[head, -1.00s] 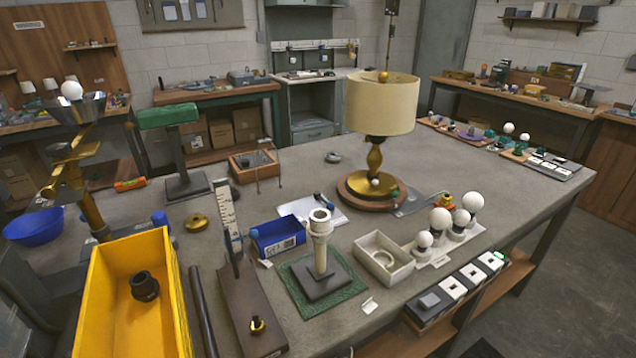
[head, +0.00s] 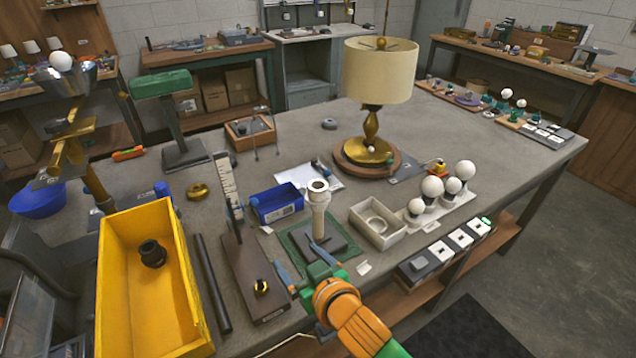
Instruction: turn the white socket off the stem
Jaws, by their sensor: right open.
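The white socket (head: 318,192) sits upright on top of a short pale stem (head: 318,224). My right gripper (head: 301,260) comes in from the lower right on an orange and green arm. Its two blue-grey fingers are spread apart with nothing visible between them. It is in front of the stem, lower in the picture than the socket, and appears apart from it. My left gripper is not in view.
A yellow bin (head: 182,322) holding a dark part stands at the left. A brown board with an upright scale (head: 228,185), a blue bin (head: 275,202) and a pale tray (head: 377,224) surround the mat. White bulbs (head: 432,187) and a shaded lamp (head: 380,72) stand right and behind.

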